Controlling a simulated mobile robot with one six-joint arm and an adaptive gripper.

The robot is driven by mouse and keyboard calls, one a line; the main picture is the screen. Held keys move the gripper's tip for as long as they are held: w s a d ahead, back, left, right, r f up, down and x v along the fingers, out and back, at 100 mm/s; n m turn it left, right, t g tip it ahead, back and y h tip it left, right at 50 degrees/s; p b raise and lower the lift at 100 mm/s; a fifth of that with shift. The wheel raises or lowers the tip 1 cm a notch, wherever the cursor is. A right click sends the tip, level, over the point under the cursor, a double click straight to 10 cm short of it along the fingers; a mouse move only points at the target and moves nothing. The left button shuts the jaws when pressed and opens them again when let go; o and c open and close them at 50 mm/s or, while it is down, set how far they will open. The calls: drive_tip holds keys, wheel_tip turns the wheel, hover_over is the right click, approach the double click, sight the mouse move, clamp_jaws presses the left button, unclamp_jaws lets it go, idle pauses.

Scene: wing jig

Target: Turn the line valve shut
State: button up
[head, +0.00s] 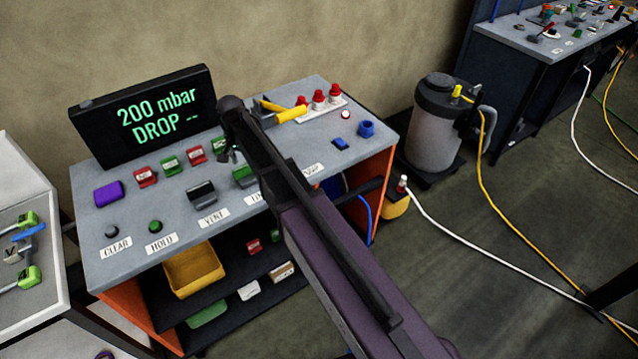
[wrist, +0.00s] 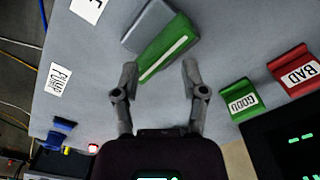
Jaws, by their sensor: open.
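The line valve has a green handle (wrist: 170,46) with a white stripe, set on a grey block (wrist: 146,22). In the wrist view the handle lies diagonally, its near end between or just below my open fingertips; contact cannot be told. My gripper (wrist: 160,72) is open and empty. In the head view the green valve (head: 244,176) is partly hidden by my arm, above a mostly covered label (head: 256,197). My gripper's end (head: 234,150) shows only in part there.
The grey vent valve (head: 201,191) stands left of the line valve. Green GOOD (wrist: 239,98) and red BAD (wrist: 294,70) blocks are near the display (head: 143,115), which reads 200 mbar and DROP. A blue knob (head: 366,128) and yellow-handled tool (head: 290,114) are at right.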

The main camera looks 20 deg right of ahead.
sight(244, 166)
drive_tip(key=shift+r+p, duration=4.75)
drive_tip(key=shift+r, duration=0.35)
drive_tip(key=s+d+f+n+b, duration=0.2)
drive_tip(key=s+d, duration=0.7)
drive_tip(key=s, duration=0.2)
drive_tip(key=s+d+f+n+b, duration=0.3)
drive_tip(key=s+d, duration=0.6)
drive_tip(key=s, duration=0.2)
drive_tip(key=shift+f+n+b, duration=0.3)
